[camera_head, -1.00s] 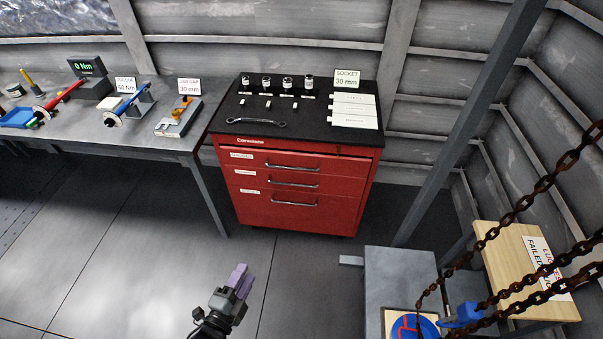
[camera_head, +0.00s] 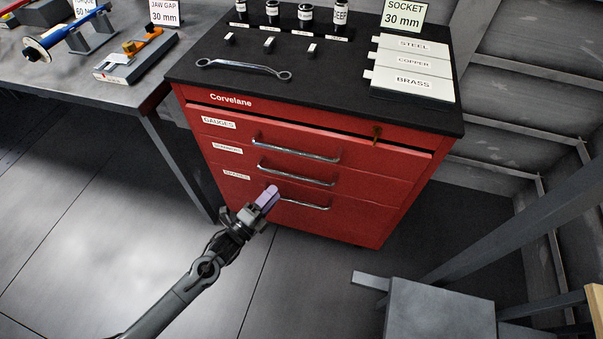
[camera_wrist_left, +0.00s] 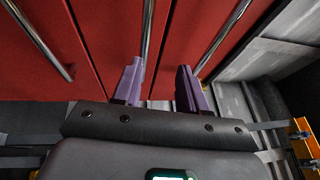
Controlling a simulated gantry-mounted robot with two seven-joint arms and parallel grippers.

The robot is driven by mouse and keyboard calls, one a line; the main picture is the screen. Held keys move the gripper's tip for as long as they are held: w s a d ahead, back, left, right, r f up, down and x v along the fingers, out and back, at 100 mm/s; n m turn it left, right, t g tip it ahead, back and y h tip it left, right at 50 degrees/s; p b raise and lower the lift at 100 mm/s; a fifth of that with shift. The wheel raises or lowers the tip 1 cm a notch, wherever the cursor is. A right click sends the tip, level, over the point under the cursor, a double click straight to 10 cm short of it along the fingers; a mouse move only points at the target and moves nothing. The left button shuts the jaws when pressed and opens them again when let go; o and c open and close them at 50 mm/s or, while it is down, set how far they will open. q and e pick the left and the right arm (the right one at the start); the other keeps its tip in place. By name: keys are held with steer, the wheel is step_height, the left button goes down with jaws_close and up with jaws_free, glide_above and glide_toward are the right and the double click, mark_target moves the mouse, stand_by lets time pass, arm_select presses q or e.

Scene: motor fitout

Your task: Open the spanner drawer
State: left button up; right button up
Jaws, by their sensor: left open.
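The red tool cabinet (camera_head: 345,215) stands with its three drawers looking shut. Each drawer has a silver bar handle: top (camera_head: 297,149), middle (camera_head: 296,174) and bottom (camera_head: 305,205). The top label reads GAUGES (camera_head: 218,123). The middle label (camera_head: 228,149) and bottom label (camera_head: 236,174) are too blurred to read for certain. My left gripper (camera_head: 268,196) is in front of the lower drawers, its tips overlapping the bottom handle's left end in the head view. In the left wrist view its purple fingers (camera_wrist_left: 158,85) are apart and empty, with a handle bar (camera_wrist_left: 148,40) running beyond the gap. My right gripper is out of view.
A spanner (camera_head: 243,66), several sockets and labelled plates (camera_head: 412,65) lie on the black cabinet top. A grey bench (camera_head: 125,85) stands at left, its leg beside the cabinet. A grey stand (camera_head: 440,310) is at lower right. Floor before the cabinet is clear.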

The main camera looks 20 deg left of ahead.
mark_target(293, 174)
arm_select(q)
steer(key=w+d+b, duration=0.1)
steer(key=w+b, duration=0.1)
steer(key=w, duration=0.1)
steer(key=w+d+b, duration=0.1)
steer(key=w+b, duration=0.1)
steer(key=w, duration=0.1)
steer(key=w+d+f+b, duration=0.1)
steer(key=w+b, duration=0.1)
steer(key=w, duration=0.1)
steer(key=shift+w+d+b, duration=0.1)
steer(key=shift+w+b, duration=0.1)
steer(key=shift+b, duration=0.15)
steer(key=shift+w+d, duration=0.2)
steer(key=shift+w, duration=0.15)
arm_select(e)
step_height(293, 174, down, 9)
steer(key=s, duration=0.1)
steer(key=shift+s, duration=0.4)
arm_select(q)
steer(key=shift+c, duration=0.2)
jaws_close()
